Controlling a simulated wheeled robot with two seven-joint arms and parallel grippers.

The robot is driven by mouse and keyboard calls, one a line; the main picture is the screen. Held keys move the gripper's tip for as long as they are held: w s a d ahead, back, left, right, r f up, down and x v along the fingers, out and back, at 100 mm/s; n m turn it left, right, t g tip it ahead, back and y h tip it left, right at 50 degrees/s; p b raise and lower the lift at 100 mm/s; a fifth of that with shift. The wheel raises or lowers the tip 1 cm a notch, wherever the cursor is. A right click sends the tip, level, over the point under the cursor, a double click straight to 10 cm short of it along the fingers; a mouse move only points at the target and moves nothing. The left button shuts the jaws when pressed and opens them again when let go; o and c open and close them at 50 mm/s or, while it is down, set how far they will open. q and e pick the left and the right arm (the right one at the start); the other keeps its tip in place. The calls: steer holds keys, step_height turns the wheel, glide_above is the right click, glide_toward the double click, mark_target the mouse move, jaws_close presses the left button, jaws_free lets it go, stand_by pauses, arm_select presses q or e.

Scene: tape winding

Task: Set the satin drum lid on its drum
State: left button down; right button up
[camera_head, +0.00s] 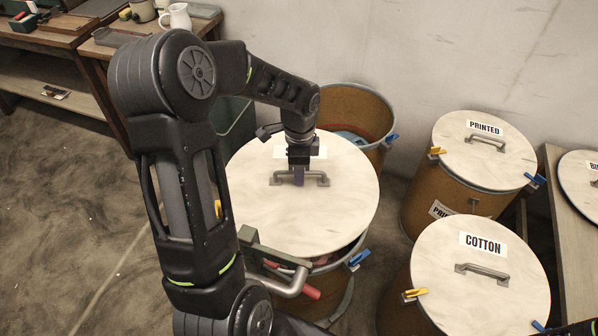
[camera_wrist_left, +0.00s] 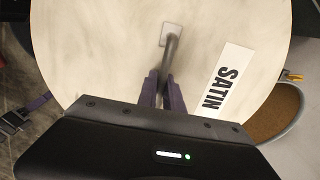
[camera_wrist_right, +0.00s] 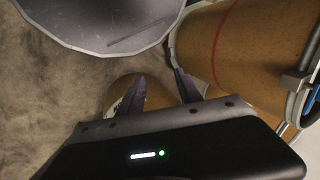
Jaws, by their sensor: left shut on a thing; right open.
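The satin lid (camera_head: 345,205) is a round, pale disc with a grey bar handle (camera_head: 322,180). Its SATIN label (camera_wrist_left: 221,80) reads in the left wrist view. My left gripper (camera_head: 299,175) is shut on the handle from above. The lid is over an open drum (camera_head: 330,292) that holds cloth; a gap shows between them at the lower right. The far side of that rim is hidden by the lid, so contact there cannot be told. My right gripper (camera_wrist_right: 158,78) is open and empty in the right wrist view, near brown drum walls.
Another open drum (camera_head: 377,108) stands behind by the wall. Lidded PRINTED (camera_head: 480,170) and COTTON (camera_head: 450,245) drums stand to the right, beside a bench (camera_head: 562,230). A green bar (camera_head: 275,250) and a bent tube with a red end (camera_head: 294,284) are near the lid's front left.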

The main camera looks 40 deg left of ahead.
arm_select(q)
steer(key=shift+f+b, duration=3.15)
steer(key=shift+f, duration=1.35)
steer(key=c, duration=1.4)
jaws_free()
steer(key=shift+r, duration=0.1)
step_height(320, 180, up, 8)
steer(key=shift+f+p, duration=0.15)
steer(key=shift+p, duration=0.2)
